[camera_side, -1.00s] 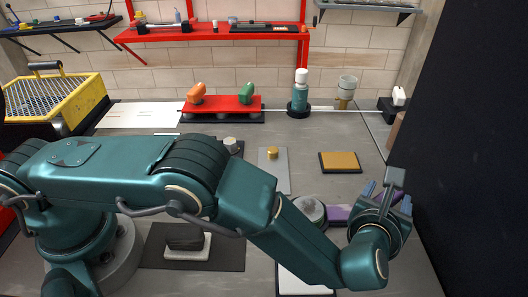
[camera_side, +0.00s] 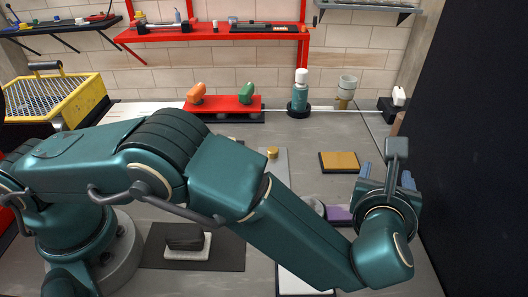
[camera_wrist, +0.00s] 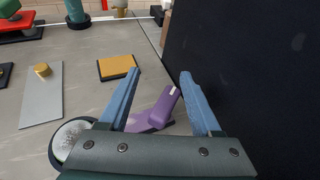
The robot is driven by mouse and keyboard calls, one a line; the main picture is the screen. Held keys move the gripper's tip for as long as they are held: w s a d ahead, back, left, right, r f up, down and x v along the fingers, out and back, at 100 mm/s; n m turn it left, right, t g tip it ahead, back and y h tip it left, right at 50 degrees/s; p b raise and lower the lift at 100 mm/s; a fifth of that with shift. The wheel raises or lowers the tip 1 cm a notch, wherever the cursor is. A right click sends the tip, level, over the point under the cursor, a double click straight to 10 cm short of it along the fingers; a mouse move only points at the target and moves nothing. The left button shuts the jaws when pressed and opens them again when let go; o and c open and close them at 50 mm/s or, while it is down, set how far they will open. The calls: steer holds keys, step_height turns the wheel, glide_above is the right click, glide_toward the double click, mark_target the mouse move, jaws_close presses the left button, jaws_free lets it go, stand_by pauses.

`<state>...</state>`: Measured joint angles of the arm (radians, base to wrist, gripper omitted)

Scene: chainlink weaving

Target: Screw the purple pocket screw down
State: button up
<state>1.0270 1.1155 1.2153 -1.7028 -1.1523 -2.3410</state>
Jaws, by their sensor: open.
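The purple piece (camera_wrist: 165,108) shows in the wrist view between and beyond my fingers, with a raised handle-like part that has a pale mark at its tip and a flatter part lower left. In the side view only a part of the purple piece (camera_side: 338,213) shows, left of my wrist; the rest is hidden behind my arm. I cannot make out a screw thread or how far it sits in. My gripper (camera_wrist: 161,76) has its two blue fingers spread apart with nothing between their tips. In the side view my gripper (camera_side: 387,174) is at the right, above the table.
A round, silver-topped part (camera_wrist: 72,138) sits left of the purple piece. A yellow pad (camera_wrist: 117,67) on a black base and a grey plate (camera_wrist: 40,97) with a brass knob lie farther off. A dark wall (camera_wrist: 255,70) stands close on the right. Bare table lies between these parts.

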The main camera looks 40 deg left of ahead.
steer(key=w+a+r+m+t, duration=0.1)
steer(key=w+a+r, duration=0.1)
steer(key=a+r, duration=0.2)
steer(key=w+a+r+t+h, duration=0.1)
steer(key=a+r, duration=0.3)
steer(key=r, duration=0.7)
steer(key=w+a+r+m+t, duration=0.1)
steer(key=w+a+r, duration=0.2)
steer(key=r, duration=0.5)
steer(key=shift+w+a+r+m, duration=0.25)
steer(key=shift+a+m, duration=0.05)
steer(key=shift+a, duration=0.5)
steer(key=shift+f, duration=0.1)
steer(key=s+d+f+m+g+h, duration=0.1)
steer(key=d+f, duration=0.3)
steer(key=f, duration=0.4)
steer(key=s+d+f+m+g+h, duration=0.1)
steer(key=s+d+f+g, duration=0.2)
steer(key=f, duration=0.6)
steer(key=s+d+f+m+g+h, duration=0.1)
steer(key=s+d+f+g+h, duration=0.1)
steer(key=d+f, duration=0.4)
steer(key=shift+s+d+f+g, duration=0.15)
steer(key=shift+s+f+g, duration=0.1)
steer(key=shift+s+f, duration=0.35)
steer(key=shift+s+d+f+g, duration=0.15)
steer(key=shift+s+f+g, duration=0.1)
steer(key=shift+s+f, duration=0.3)
steer(key=shift+x, duration=2.4)
